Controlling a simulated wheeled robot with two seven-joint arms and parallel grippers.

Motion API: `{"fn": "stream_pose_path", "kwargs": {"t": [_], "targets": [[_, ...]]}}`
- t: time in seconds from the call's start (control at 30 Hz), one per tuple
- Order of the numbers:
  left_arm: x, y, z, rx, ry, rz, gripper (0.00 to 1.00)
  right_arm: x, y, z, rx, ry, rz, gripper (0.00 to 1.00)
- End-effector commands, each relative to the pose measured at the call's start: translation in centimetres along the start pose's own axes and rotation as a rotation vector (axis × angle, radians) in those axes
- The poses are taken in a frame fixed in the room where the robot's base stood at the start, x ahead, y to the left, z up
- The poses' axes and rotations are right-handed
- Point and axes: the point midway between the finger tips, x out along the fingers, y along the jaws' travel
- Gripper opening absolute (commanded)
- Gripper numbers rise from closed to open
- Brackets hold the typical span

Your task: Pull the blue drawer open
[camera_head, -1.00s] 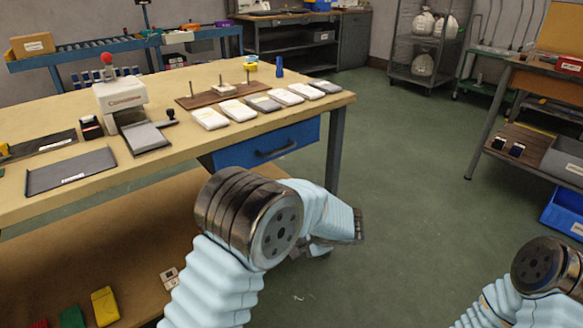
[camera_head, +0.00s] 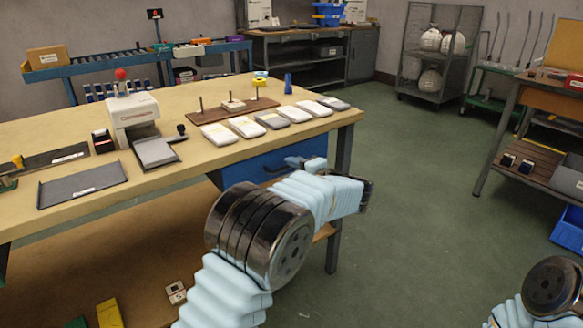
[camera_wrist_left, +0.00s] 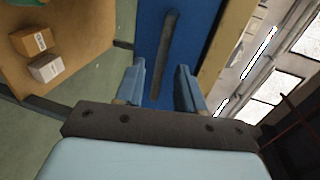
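The blue drawer (camera_head: 243,171) sits under the right part of the table top and looks shut in the head view. My left gripper (camera_head: 305,163) is in front of it, and my own wrist hides part of its front. In the left wrist view, the drawer front (camera_wrist_left: 202,35) shows with its dark bar handle (camera_wrist_left: 166,50). My left gripper (camera_wrist_left: 160,78) is open there, its two blue fingers apart and pointing at the handle. The handle lines up with the gap, and nothing is held. My right gripper is out of view.
The wooden table (camera_head: 75,215) carries several packets (camera_head: 270,120), a grey tray (camera_head: 82,184) and a white press (camera_head: 133,112). A table leg (camera_head: 341,150) stands right of the drawer. The green floor (camera_head: 425,200) to the right is clear.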

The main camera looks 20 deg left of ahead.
Motion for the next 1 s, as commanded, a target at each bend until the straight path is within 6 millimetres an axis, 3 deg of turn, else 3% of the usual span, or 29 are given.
{"fn": "stream_pose_path", "kwargs": {"t": [0.17, 0.43, 0.47, 0.7, 1.0], "targets": [[1.4, 0.0, 0.0, 0.001, 0.0, 0.0, 0.38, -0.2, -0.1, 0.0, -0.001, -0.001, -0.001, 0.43], [1.6, 0.0, 0.0, 0.001, 0.001, 0.0, 0.38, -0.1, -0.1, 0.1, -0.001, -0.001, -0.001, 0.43], [1.6, 0.0, 0.0, 0.001, 0.001, 0.0, 0.36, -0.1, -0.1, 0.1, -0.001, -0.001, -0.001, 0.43], [1.6, 0.0, 0.0, 0.001, 0.001, 0.001, 0.0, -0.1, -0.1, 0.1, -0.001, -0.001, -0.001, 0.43], [1.6, 0.1, 0.0, 0.001, 0.001, 0.001, 0.0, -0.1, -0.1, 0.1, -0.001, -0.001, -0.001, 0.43]]}}
